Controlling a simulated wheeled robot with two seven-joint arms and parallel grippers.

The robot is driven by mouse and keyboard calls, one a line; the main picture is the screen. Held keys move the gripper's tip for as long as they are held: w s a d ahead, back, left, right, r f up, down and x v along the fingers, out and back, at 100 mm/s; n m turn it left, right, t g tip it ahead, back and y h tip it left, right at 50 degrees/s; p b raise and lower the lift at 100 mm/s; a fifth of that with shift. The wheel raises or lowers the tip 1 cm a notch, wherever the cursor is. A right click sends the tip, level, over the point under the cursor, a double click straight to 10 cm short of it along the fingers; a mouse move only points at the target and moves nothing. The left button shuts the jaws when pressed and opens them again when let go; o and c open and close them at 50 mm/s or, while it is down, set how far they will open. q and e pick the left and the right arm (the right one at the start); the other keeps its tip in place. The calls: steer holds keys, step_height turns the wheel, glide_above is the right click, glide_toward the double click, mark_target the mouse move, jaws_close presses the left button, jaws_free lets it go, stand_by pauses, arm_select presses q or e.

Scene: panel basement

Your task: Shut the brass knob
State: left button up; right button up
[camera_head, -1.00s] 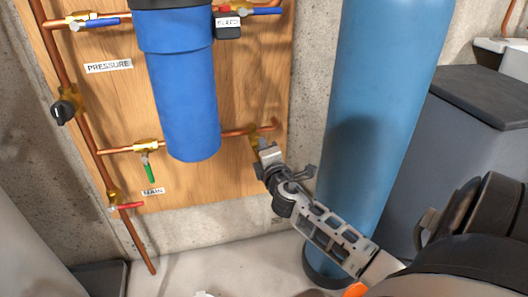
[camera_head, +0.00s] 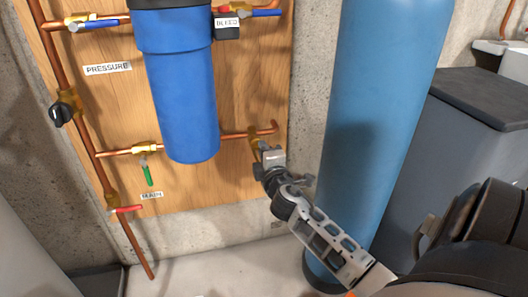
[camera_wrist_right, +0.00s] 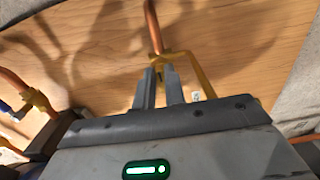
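A brass fitting (camera_head: 254,147) sits at the lower right of the wooden board, on the copper pipe; I take it for the brass knob. My right gripper (camera_head: 268,152) is right at it and covers part of it in the head view. In the right wrist view, the two grey fingers (camera_wrist_right: 161,86) stand a little apart, with wood showing between them. Their tips are at the brass piece (camera_wrist_right: 187,66) and the copper pipe end. I see no clear grip, and contact at the tips is hard to judge. My left gripper is not in view.
A blue filter housing (camera_head: 183,90) hangs left of the gripper. A tall blue cylinder (camera_head: 380,110) stands close on the right. Other valves are a black knob (camera_head: 61,112), a green lever (camera_head: 148,175) and a red lever (camera_head: 127,209). A grey box (camera_head: 440,155) stands far right.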

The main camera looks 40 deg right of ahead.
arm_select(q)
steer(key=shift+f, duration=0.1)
arm_select(e)
steer(key=o, duration=0.4)
steer(key=shift+c, duration=0.2)
arm_select(q)
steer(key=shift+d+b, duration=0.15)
steer(key=shift+b, duration=0.3)
arm_select(e)
steer(key=v, duration=1.6)
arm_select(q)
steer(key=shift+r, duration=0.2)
